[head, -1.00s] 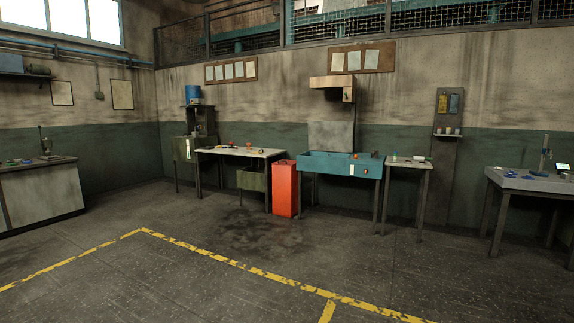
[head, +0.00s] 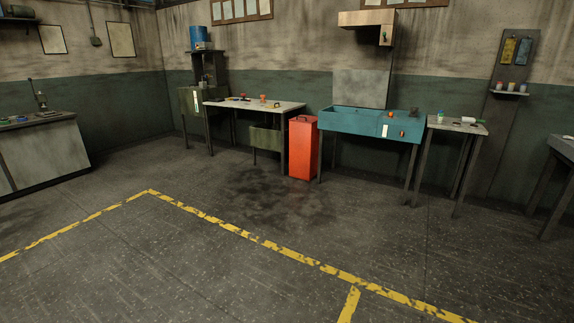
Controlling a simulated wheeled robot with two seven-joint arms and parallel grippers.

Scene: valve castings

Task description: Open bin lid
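A tall red-orange bin (head: 304,150) stands on the floor in the middle of the head view, between a pale-topped table and a blue wash basin. Its top looks covered by a lid (head: 303,120) with a small dark handle. The lid appears shut, though it is small at this distance. Neither of my grippers shows in the view. The bin is across the room, with open floor in front of it.
The pale table (head: 252,105) with small items is left of the bin. The blue basin (head: 358,121) and a small side table (head: 459,125) are on the right. A grey cabinet (head: 45,155) stands far left. Yellow floor lines (head: 255,238) cross clear floor.

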